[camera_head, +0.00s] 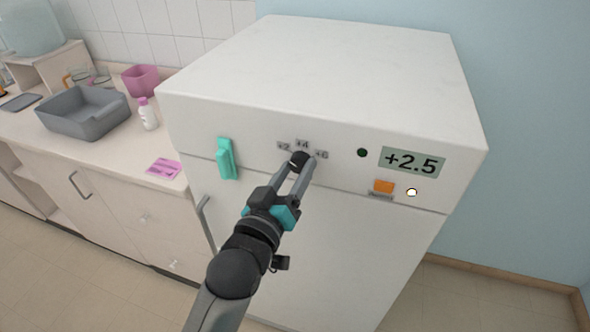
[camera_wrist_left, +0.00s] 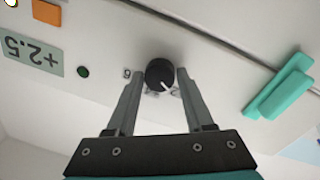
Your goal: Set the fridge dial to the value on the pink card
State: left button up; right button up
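The white fridge (camera_head: 320,65) has a black round dial (camera_head: 299,158) on its front, with small marks +2, +4 and +6 around it. My left gripper (camera_head: 296,165) is at the dial. In the left wrist view the dial (camera_wrist_left: 160,74) sits between the two fingertips (camera_wrist_left: 161,76), with what looks like a narrow gap on each side. The dial's white pointer aims to the lower right there, toward the 2 mark. The display (camera_head: 412,162) reads +2.5. The pink card (camera_head: 164,168) lies on the counter; its writing is too small to read. My right gripper is out of view.
A teal handle (camera_head: 226,158) is left of the dial. A green light (camera_head: 362,153), an orange block (camera_head: 383,187) and a white round spot (camera_head: 411,192) are to the right. The counter at left holds a grey basin (camera_head: 84,121), a bottle (camera_head: 148,115) and a pink container (camera_head: 141,80).

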pick_arm(q)
grip_shut()
jog(key=m+p, duration=0.2)
jog(key=p, duration=0.1)
jog(key=shift+r, duration=0.2)
jog(key=m+p, duration=0.3)
jog(key=shift+m, duration=0.3)
jog(key=m+p, duration=0.1)
jog(key=m, duration=0.1)
jog(key=shift+m+y+p, duration=0.3)
jog(key=shift+f+m+p, duration=0.1)
jog(key=shift+m+p, duration=0.6)
jog(key=shift+m, duration=0.8)
